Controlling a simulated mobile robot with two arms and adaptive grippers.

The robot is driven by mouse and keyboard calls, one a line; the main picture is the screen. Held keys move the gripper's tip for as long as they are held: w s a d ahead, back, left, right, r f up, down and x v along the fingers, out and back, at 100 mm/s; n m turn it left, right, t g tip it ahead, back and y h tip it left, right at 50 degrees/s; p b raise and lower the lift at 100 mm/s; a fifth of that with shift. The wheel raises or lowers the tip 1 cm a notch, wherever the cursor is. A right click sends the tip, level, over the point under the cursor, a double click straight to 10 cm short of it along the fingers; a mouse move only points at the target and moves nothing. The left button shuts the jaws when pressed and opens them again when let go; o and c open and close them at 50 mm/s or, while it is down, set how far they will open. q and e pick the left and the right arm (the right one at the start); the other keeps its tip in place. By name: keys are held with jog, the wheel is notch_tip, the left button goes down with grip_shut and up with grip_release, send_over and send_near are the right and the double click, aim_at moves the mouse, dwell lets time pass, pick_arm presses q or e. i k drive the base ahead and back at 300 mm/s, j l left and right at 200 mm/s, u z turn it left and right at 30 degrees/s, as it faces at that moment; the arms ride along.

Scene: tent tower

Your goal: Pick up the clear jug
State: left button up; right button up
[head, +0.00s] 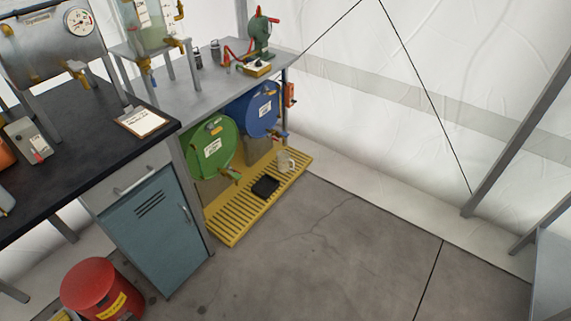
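A small pale, see-through jug (286,162) stands on the far end of the yellow slatted drip tray (225,229), near the floor. It is below and in front of the blue drum (257,111), close to the drum's tap. It is small in the head view, so its handle is hard to make out. Neither of my grippers shows in this view.
A grey bench (207,87) overhangs the drums. A blue cabinet (157,233) and red bin (93,289) stand left. Concrete floor (320,255) is clear; a grey table (553,275) stands right.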

aim_at(283, 159)
jog(key=i+l+u, duration=0.15)
jog(key=u, duration=0.95)
jog(key=i+l+u, duration=0.15)
jog(key=l+u, duration=0.25)
jog(key=l, duration=0.35)
jog(key=i+l+u, duration=0.1)
jog(key=l+u, duration=0.3)
jog(key=l, duration=0.35)
jog(key=l+u, duration=0.4)
jog(key=l, duration=0.35)
jog(key=k, duration=0.05)
